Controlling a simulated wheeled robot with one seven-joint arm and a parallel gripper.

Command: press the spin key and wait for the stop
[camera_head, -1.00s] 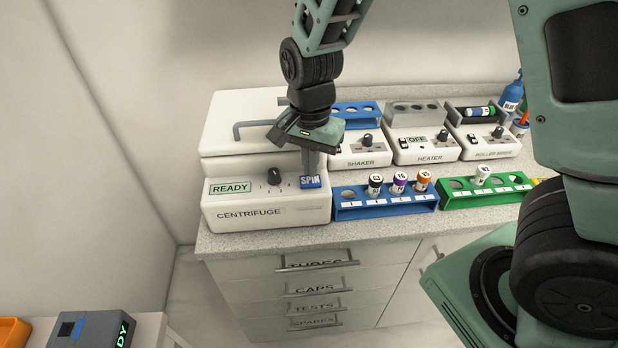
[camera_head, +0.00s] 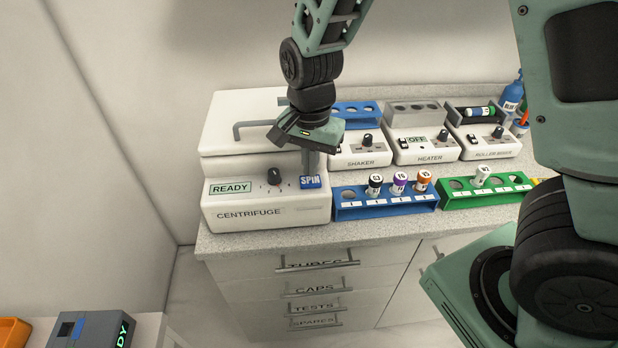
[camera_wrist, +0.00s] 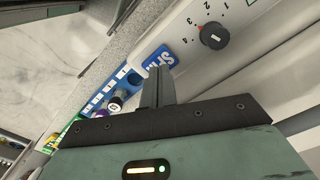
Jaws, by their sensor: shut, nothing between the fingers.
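The white centrifuge (camera_head: 225,200) stands at the left end of the counter with its lid down. Its display (camera_head: 230,188) reads READY. The blue SPIN key (camera_head: 311,182) is on the right of its front panel, beside a black knob (camera_head: 274,177). My gripper (camera_head: 309,172) is shut and empty, pointing down with its tips at the SPIN key. In the wrist view the fingertips (camera_wrist: 160,72) overlap the lower part of the blue key (camera_wrist: 160,58). I cannot tell whether they touch it.
A blue rack (camera_head: 388,209) with several capped tubes stands right of the centrifuge, then a green rack (camera_head: 480,199) with a tube. Behind are the shaker (camera_head: 362,160), the heater (camera_head: 425,152) showing OFF, and the roller mixer (camera_head: 490,148). Drawers (camera_head: 316,290) are below.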

